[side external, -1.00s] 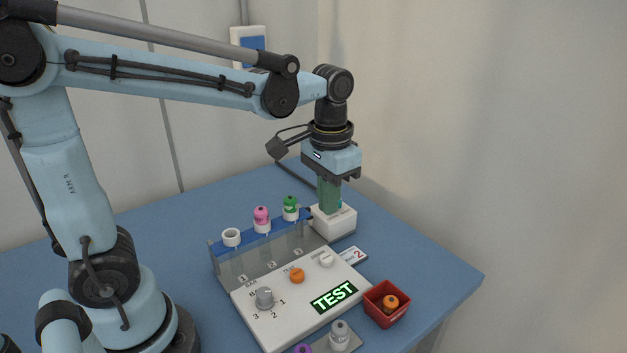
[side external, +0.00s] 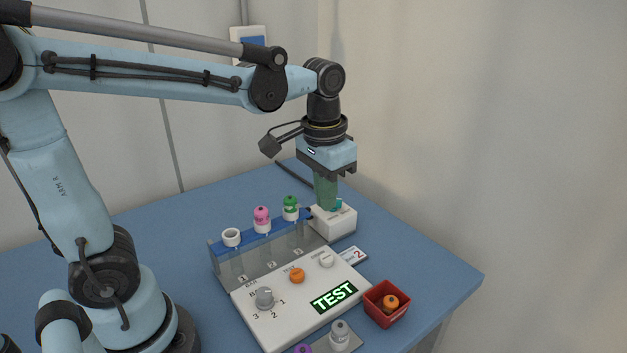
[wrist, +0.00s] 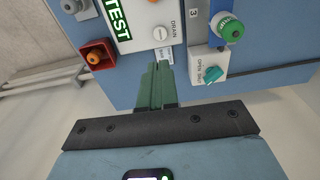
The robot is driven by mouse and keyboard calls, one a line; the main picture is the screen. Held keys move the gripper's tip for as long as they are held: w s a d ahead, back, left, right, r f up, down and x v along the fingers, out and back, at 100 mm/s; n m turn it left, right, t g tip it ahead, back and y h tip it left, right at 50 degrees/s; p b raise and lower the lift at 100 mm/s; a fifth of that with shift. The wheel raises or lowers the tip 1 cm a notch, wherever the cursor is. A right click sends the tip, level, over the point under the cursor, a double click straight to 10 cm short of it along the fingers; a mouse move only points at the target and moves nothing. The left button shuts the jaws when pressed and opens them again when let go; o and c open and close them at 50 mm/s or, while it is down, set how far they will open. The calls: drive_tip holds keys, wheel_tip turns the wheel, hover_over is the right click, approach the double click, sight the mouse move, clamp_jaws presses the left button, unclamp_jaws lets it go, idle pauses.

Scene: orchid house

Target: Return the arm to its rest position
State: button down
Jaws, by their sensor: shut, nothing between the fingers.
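My gripper (side external: 327,207) hangs from my raised arm, pointing down, with its green fingers together and empty. In the side view its fingertips overlap a small white box (side external: 342,224) with a teal knob (side external: 337,203). In the wrist view the fingertips (wrist: 158,66) show apart from the box (wrist: 203,63) and the teal knob (wrist: 213,75), to the left of them. The exact height of the fingertips above the box is hard to tell.
A white panel (side external: 300,306) with a lit TEST display stands on the blue table (side external: 420,262). Behind it is a clear rack (side external: 284,248) with pink- and green-topped vials. A red bin (side external: 380,312) holds an orange item. The table's right side is mostly clear.

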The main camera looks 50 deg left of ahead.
drive_tip(key=shift+s+a+f+t, duration=0.25)
drive_tip(key=shift+s+f+t, duration=0.15)
drive_tip(key=shift+s+t, duration=0.5)
drive_tip(key=shift+s+a+f+t, duration=0.2)
drive_tip(key=shift+s+f+t, duration=0.35)
drive_tip(key=shift+t, duration=0.7)
drive_tip(key=shift+s+a+f+t, duration=0.25)
drive_tip(key=shift+s+t, duration=0.6)
drive_tip(key=shift+t, duration=0.2)
